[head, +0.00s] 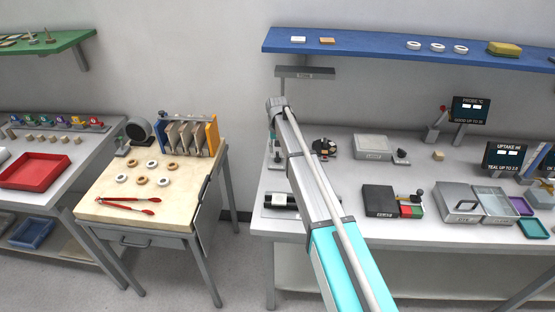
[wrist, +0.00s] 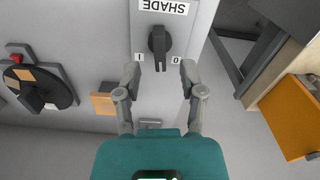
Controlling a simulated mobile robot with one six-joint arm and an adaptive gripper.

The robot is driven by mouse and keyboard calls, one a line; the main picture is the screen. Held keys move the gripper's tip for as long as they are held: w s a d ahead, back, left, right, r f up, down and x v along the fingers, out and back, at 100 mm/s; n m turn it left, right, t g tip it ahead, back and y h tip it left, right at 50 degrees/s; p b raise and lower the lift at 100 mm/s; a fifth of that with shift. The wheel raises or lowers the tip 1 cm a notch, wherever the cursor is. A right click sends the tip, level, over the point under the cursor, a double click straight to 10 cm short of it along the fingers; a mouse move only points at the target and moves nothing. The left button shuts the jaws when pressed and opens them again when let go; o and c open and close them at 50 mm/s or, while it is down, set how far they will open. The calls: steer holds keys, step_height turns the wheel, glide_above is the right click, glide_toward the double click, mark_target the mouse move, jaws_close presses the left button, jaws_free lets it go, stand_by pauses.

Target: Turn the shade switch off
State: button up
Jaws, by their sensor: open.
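The shade switch is a grey plate (wrist: 188,22) in the wrist view, with a white SHADE label (wrist: 163,7) that reads upside down. Its dark rotary knob (wrist: 158,40) has a narrow lever pointing down in the picture, between an "I" mark on the left and a "0" mark on the right. My gripper (wrist: 160,74) is open, its fingertips apart on either side below the knob. No contact with the knob is visible. In the head view my arm hides the switch, and the gripper is mostly hidden.
A round dark holder (wrist: 65,94) with orange pieces and an orange block (wrist: 103,103) lie left of my fingers. An orange-sided rack (head: 211,136) stands on the side table; its panel (wrist: 285,118) fills the wrist view's right. A blue shelf (head: 375,45) spans above.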

mark_target(277, 155)
steer(key=shift+f+b, duration=1.4)
steer(key=shift+f, duration=0.3)
jaws_close()
